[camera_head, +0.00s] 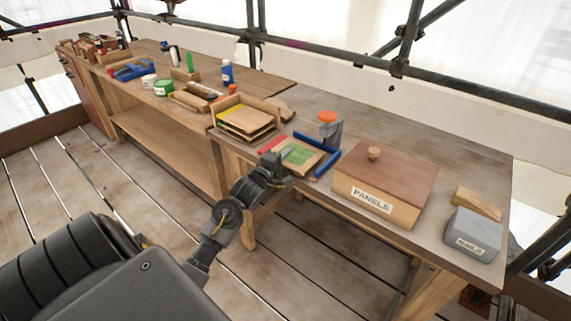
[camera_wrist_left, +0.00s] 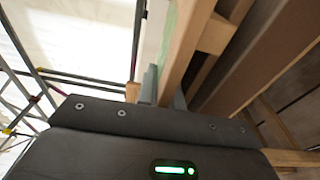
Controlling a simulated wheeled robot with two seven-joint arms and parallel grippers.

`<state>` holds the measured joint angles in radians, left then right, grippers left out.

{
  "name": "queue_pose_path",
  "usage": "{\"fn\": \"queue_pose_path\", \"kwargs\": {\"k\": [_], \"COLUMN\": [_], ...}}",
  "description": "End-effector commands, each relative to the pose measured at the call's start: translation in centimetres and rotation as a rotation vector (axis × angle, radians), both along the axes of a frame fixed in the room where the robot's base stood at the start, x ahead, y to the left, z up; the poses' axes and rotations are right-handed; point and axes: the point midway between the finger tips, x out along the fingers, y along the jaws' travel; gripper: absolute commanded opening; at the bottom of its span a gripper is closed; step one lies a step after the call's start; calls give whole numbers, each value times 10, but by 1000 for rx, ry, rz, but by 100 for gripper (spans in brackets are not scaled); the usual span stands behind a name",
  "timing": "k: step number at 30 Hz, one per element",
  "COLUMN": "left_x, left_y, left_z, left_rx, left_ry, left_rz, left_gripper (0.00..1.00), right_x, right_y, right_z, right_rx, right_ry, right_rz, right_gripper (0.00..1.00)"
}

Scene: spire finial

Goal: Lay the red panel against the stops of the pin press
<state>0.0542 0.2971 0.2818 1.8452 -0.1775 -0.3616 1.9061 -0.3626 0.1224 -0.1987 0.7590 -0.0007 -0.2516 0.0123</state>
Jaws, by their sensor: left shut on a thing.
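The pin press has blue stops (camera_head: 318,158) and an orange knob (camera_head: 327,116) on a grey post. A tan-edged panel with a green face (camera_head: 301,154) lies at the blue stops; I cannot tell whether it touches them. My left gripper (camera_head: 284,168) is shut on the near left edge of this panel. In the left wrist view, its tan edge (camera_wrist_left: 187,45) stands between the fingers. A red piece (camera_head: 272,144) shows just behind the gripper, partly hidden; I cannot tell whether it is a panel. My right gripper is not in view.
A wooden rack (camera_head: 243,117) of stacked panels stands left of the press. A lidded box labelled PANELS (camera_head: 385,179) stands close on the right, with a grey nails box (camera_head: 472,236) beyond it. Tools and jars crowd the far bench. Scaffold poles run behind.

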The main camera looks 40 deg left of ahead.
Motion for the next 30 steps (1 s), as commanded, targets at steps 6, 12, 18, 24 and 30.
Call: {"fn": "queue_pose_path", "kwargs": {"k": [6, 12, 18, 24, 30], "left_x": [0, 0, 0, -14, -56], "left_y": [-1, -1, -1, -3, -9], "left_z": [-8, -12, -12, -11, -11], "left_rx": [0, -1, 0, 0, -1], "left_ry": [-2, 0, 0, 1, 3], "left_rz": [-1, -1, -1, -2, -1], "left_gripper": [0, 17, 17, 17, 17], "right_x": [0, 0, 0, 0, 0], "right_y": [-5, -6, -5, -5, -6], "right_z": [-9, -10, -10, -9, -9], "right_rx": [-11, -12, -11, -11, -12], "right_ry": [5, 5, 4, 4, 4], "right_rz": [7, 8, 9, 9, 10], "right_gripper": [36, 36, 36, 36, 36]}}
